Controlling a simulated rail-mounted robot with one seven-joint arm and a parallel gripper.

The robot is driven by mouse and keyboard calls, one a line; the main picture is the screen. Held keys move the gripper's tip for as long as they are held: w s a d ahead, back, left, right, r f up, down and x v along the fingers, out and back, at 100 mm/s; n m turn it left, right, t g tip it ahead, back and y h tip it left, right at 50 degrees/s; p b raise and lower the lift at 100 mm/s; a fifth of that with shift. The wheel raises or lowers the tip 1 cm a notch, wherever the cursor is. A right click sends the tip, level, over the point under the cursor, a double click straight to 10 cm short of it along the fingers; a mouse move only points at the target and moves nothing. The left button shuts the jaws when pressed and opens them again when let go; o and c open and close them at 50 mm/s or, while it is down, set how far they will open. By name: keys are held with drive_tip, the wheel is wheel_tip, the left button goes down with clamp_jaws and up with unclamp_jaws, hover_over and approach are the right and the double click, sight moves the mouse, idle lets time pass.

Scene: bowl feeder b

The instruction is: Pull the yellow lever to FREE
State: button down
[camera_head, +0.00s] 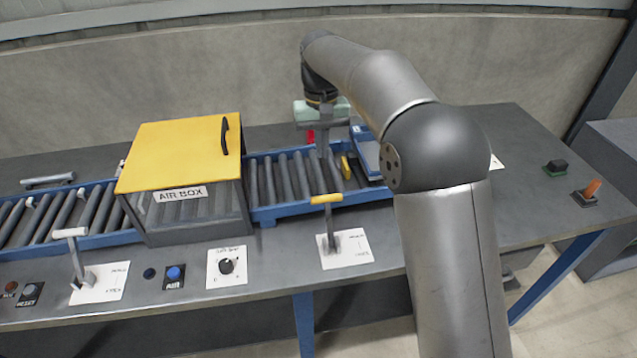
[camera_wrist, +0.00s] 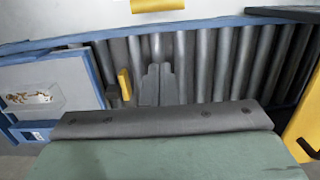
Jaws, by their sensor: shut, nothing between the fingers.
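The yellow lever (camera_head: 327,199) stands on a white label plate (camera_head: 354,252) at the bench's front edge, right of the box in the head view. It has a yellow crossbar on a grey stem and looks close to upright. The plate's lettering is too small to read. Part of the yellow crossbar (camera_wrist: 155,5) shows at the top edge of the wrist view. My gripper (camera_head: 324,165) is shut and empty, pointing down over the roller conveyor behind the lever, apart from it. Its closed fingers (camera_wrist: 157,72) show in the wrist view against the rollers.
A yellow-topped AIR BOX (camera_head: 180,152) stands left of the lever. A white-handled lever (camera_head: 71,233), a knob (camera_head: 226,266) and a blue AIR button (camera_head: 174,272) line the front. A small yellow block (camera_head: 346,167) and a blue-framed case (camera_head: 367,155) sit right of my fingers.

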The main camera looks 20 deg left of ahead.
sight(329, 222)
drive_tip(key=shift+a, duration=0.2)
drive_tip(key=shift+f, duration=0.1)
drive_tip(key=f, duration=1)
drive_tip(key=shift+s+d+p, duration=0.25)
drive_tip(key=shift+s+p, duration=0.15)
drive_tip(key=s, duration=0.1)
drive_tip(key=s+d+r, duration=0.1)
drive_tip(key=s, duration=0.1)
drive_tip(key=shift+d+r+p, duration=0.3)
drive_tip(key=shift+r+p, duration=0.1)
drive_tip(key=shift+s+b, duration=0.15)
drive_tip(key=shift+b, duration=0.35)
